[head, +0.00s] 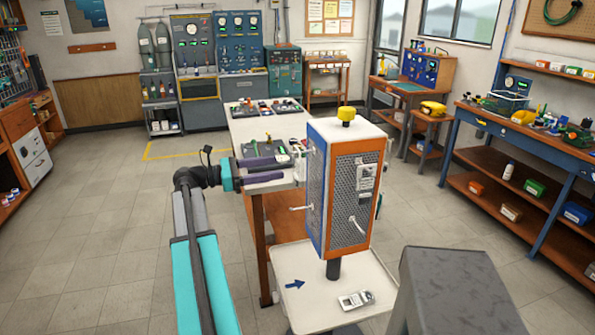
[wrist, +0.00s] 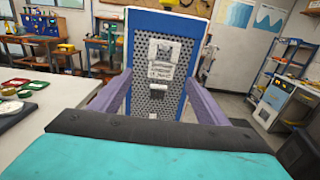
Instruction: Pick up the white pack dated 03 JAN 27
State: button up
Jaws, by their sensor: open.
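In the wrist view, the fingers (wrist: 158,77) frame a blue-edged perforated panel (wrist: 142,104) of the tower. A white pack (wrist: 161,68) with dark printed lines hangs on that panel, between the fingers and beyond their tips. Its print is too small to read a date. A smaller white and grey item (wrist: 157,98) is below it. In the head view, light packs (head: 367,178) hang on the orange-framed face, their print unreadable.
A white tray (head: 285,262) at the tower's foot holds a small white and grey item (head: 356,299) and a blue arrow. A white-topped bench (head: 245,128) with dark boards stands behind the gripper. A grey block (head: 455,290) is at front right. The floor at left is clear.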

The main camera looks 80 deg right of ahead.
aim_at(294, 164)
jog(key=shift+x, duration=1.75)
jog(key=shift+s+p, duration=0.1)
jog(key=shift+p, duration=0.2)
jog(key=p+x, duration=0.1)
jog(key=x, duration=0.2)
jog(key=shift+s+r, duration=0.1)
jog(key=shift+s, duration=0.15)
jog(key=shift+p+x, duration=0.4)
jog(key=shift+x, duration=0.45)
jog(key=c, duration=1.1)
jog(key=shift+c, duration=0.2)
jog(key=shift+r, duration=0.1)
